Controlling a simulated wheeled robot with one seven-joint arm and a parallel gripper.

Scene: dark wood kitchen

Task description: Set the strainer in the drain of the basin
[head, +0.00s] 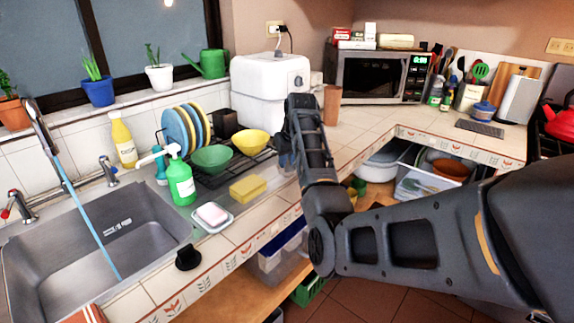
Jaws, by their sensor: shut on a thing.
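The steel basin (148,213) is at the lower left, with dark slots in its far wall. I cannot make out the drain in its floor. A thin blue line (88,222) runs from the tall tap (36,115) down into the basin. My gripper (284,148) is at the end of my raised arm, over the counter right of the dish rack and well right of the basin. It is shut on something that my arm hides. I cannot identify the strainer for certain. A small black knobbed piece (188,257) sits at the counter's front edge, right of the basin.
Green (212,158) and yellow (251,142) bowls and upright plates (178,132) are behind. A white appliance (266,92) and a microwave (377,76) stand at the back.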

